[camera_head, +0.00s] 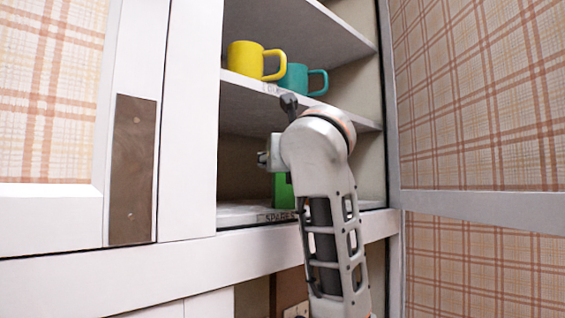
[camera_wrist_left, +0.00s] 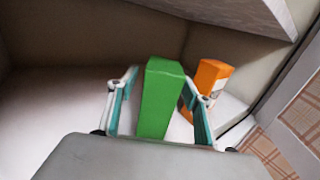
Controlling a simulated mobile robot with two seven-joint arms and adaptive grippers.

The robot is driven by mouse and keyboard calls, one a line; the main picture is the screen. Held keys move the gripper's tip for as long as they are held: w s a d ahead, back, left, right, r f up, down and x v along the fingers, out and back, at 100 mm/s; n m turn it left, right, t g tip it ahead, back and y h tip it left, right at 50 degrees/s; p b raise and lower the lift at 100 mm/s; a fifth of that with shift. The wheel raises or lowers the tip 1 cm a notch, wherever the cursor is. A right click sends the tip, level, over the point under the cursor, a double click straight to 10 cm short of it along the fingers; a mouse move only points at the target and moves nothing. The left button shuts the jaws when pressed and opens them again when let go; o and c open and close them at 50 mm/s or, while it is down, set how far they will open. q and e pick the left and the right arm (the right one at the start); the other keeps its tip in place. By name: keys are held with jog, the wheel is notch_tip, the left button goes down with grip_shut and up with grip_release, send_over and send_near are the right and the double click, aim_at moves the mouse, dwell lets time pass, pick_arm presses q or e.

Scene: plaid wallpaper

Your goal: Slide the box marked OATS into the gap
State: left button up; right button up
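A green box (camera_head: 283,191) stands on the lower cabinet shelf in the head view, mostly hidden behind my arm. In the left wrist view the green box (camera_wrist_left: 160,100) stands upright between the two fingers of my left gripper (camera_wrist_left: 160,85). A strip of pale shelf shows between the left finger and the box; the right finger is close to the box's other side. The fingers look spread. An orange box (camera_wrist_left: 212,76) with a white lower part stands beyond the right finger. No OATS marking is readable on either box. My right gripper is in neither view.
A yellow mug (camera_head: 245,60) and a teal mug (camera_head: 294,79) stand on the shelf above. The lower shelf edge (camera_head: 240,215) carries a small dark label, partly covered by my arm. The cabinet's side wall is close on the right. Pale shelf is clear left of the gripper.

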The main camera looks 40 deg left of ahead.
pick_arm(q)
jog(key=v, duration=0.7)
jog(key=shift+s+d, duration=0.15)
jog(key=shift+d, duration=0.05)
dwell(0.6)
